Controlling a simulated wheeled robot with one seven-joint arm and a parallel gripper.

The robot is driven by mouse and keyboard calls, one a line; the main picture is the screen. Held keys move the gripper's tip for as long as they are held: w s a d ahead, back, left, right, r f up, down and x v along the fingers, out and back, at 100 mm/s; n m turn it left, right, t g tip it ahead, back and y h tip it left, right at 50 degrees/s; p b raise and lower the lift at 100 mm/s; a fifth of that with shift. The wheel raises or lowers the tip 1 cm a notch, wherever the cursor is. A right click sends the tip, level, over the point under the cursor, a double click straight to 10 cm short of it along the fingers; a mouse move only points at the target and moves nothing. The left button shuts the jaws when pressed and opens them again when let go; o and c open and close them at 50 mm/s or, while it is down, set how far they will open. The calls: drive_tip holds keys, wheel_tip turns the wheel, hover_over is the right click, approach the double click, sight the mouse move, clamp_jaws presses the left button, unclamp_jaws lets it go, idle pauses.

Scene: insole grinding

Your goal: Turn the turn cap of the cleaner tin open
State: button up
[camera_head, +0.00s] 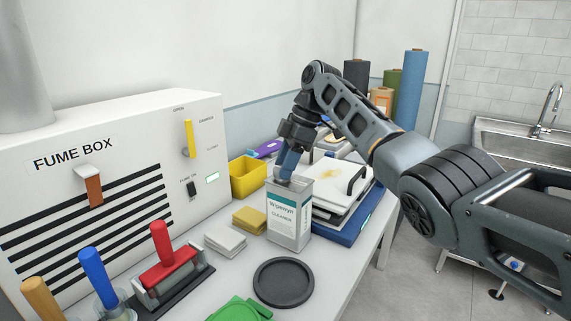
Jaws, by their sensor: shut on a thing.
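The cleaner tin (290,217) is a grey rectangular can with a white and teal "Wipewyn CLEANER" label. It stands upright on the white bench, right of the middle of the picture. My gripper (287,172) points down onto the top of the tin from above, with its blue fingers at the cap's place. It is shut on the turn cap, which is mostly hidden by the fingers. I cannot tell how far the cap is turned.
A fume box (120,160) stands at the left. A yellow bin (249,178), yellow pads (249,220) and white cloths (225,239) sit left of the tin. A black round disc (283,282) lies in front. A white-topped press (335,185) stands close behind right.

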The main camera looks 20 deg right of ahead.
drive_tip(key=o, duration=1.1)
drive_tip(key=shift+c, duration=0.2)
drive_tip(key=shift+r, duration=0.1)
drive_tip(key=b+v, duration=0.1)
drive_tip(key=v, duration=0.6)
drive_tip(key=shift+r+b, duration=0.35)
drive_tip(key=shift+b, duration=0.05)
drive_tip(key=shift+d, duration=0.2)
